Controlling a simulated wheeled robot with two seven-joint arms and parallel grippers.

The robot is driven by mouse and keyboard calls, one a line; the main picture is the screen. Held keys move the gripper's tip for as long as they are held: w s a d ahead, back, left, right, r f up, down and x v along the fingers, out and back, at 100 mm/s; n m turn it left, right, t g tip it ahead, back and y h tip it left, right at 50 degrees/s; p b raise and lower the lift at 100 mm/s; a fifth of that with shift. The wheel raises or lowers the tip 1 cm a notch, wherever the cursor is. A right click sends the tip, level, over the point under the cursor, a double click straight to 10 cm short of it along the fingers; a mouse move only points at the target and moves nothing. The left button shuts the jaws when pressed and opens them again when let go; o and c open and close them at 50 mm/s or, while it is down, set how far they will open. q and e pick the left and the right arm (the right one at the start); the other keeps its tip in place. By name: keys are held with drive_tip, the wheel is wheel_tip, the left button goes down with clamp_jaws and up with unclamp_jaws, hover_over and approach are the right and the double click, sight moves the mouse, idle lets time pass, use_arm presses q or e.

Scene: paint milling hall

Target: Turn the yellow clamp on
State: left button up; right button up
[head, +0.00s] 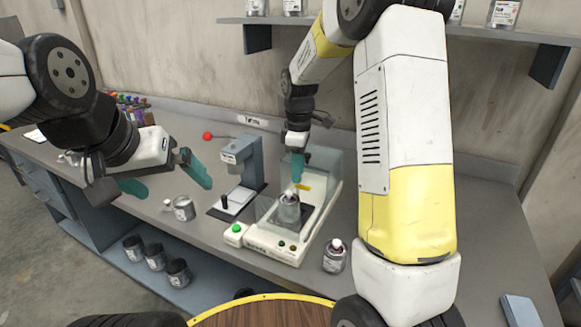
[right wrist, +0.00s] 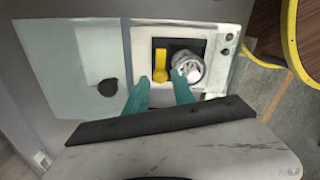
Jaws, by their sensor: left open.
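The yellow clamp (right wrist: 162,62) is a small lever with a rounded end, on the dark plate of a white bench machine (head: 272,243). It shows as a small yellow piece in the head view (head: 303,187). A grey-lidded can (right wrist: 187,68) stands beside it on the plate. My right gripper (right wrist: 161,77) reaches down into the machine with its teal fingers apart on either side of the clamp's rounded end. Whether they touch it cannot be told. My left gripper (head: 167,180) is open and empty above the bench at the left.
Cans stand on the bench at left (head: 184,208) and right (head: 334,256). A shelf (head: 480,34) hangs above.

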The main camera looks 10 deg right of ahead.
drive_tip(key=shift+f, duration=0.7)
clamp_jaws()
